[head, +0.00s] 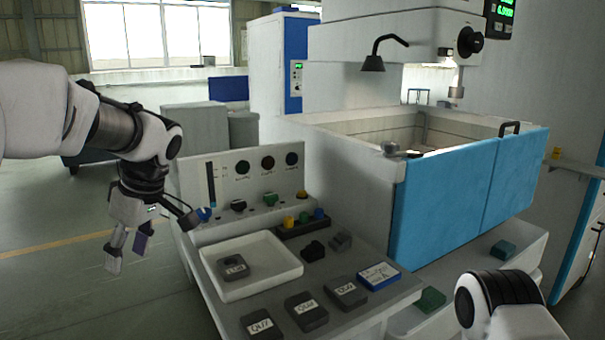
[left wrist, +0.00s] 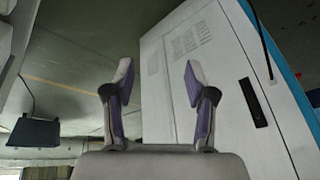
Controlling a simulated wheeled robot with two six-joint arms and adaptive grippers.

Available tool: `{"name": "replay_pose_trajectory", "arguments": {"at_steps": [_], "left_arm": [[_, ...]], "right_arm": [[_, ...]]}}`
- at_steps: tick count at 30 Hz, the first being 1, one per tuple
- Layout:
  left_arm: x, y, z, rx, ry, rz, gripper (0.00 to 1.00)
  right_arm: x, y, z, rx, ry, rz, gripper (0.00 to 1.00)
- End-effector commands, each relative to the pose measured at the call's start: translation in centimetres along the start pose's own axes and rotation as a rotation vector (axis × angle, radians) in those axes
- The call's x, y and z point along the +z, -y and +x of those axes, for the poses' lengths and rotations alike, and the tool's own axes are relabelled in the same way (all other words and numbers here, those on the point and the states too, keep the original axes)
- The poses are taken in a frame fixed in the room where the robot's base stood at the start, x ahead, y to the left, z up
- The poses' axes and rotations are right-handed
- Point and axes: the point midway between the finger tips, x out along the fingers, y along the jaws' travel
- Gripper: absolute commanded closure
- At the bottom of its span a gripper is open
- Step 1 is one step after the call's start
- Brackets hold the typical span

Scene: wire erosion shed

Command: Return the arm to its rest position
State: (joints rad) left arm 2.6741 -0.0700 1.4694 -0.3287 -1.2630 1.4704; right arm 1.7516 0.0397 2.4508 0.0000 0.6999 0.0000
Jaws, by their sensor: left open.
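My left gripper (head: 128,250) hangs at the left in the head view, beside the control console's left side and over the floor. It points down. In the left wrist view its two purple-padded fingers (left wrist: 160,85) stand apart with nothing between them. The side of a grey cabinet shows beyond them. My right arm (head: 505,305) shows only in part at the bottom right of the head view, and its gripper is out of view.
The console (head: 240,185) has knobs and gauges. A white tray (head: 208,255) on it holds one dark labelled block (head: 233,267). Several labelled blocks and a blue-edged card (head: 379,276) lie in front. The blue-panelled machine tank (head: 445,195) stands at the right. Floor at the left is clear.

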Motion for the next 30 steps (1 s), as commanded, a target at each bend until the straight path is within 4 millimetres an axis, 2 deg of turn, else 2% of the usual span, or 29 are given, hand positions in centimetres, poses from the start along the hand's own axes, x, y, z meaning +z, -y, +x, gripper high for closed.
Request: {"name": "replay_pose_trajectory", "arguments": {"at_steps": [3, 7, 11, 14, 17, 18, 20, 22, 23, 24, 27, 28, 30], "left_arm": [[1.3, -0.1, 3.9, -0.091, 0.028, 0.033, 0.44], [3.2, 0.9, 8.4, -0.208, 0.068, 0.072, 0.44], [5.9, 2.7, 14.1, -0.328, 0.122, 0.119, 0.44], [8.9, 5.2, 19.6, -0.414, 0.190, 0.180, 0.44], [13.2, 9.4, 25.9, -0.478, 0.292, 0.285, 0.44], [15.0, 11.4, 28.3, -0.489, 0.340, 0.335, 0.44], [17.9, 15.0, 31.5, -0.491, 0.418, 0.412, 0.44], [21.2, 19.5, 34.6, -0.461, 0.509, 0.509, 0.44], [22.7, 21.6, 35.6, -0.435, 0.547, 0.555, 0.44], [24.5, 24.5, 36.8, -0.386, 0.592, 0.621, 0.44], [27.1, 28.6, 38.2, -0.195, 0.619, 0.788, 0.44], [27.4, 28.9, 38.4, -0.125, 0.601, 0.839, 0.44], [27.3, 28.0, 38.5, 0.042, 0.515, 0.962, 0.44]], "right_arm": [[0.0, 0.0, -0.5, 0.000, -0.001, 0.000, 0.51], [0.0, 0.0, -1.1, 0.000, 0.000, 0.000, 0.51], [0.0, 0.0, -1.7, 0.000, 0.001, 0.000, 0.51], [0.0, 0.0, -2.3, 0.000, 0.001, 0.000, 0.51], [0.0, 0.0, -3.1, 0.000, 0.001, 0.000, 0.51], [0.0, 0.0, -3.4, 0.000, 0.000, 0.000, 0.51], [0.0, 0.0, -3.9, 0.000, 0.000, 0.000, 0.51], [0.0, 0.0, -4.4, 0.000, 0.000, 0.000, 0.51], [0.0, 0.0, -4.7, 0.000, 0.000, 0.000, 0.51], [0.0, 0.0, -5.0, 0.000, 0.001, 0.000, 0.51], [0.0, 0.0, -5.2, 0.000, 0.001, 0.000, 0.51], [0.0, 0.0, -5.2, 0.000, 0.001, 0.000, 0.51], [0.0, 0.0, -5.0, 0.000, 0.001, 0.000, 0.51]]}}
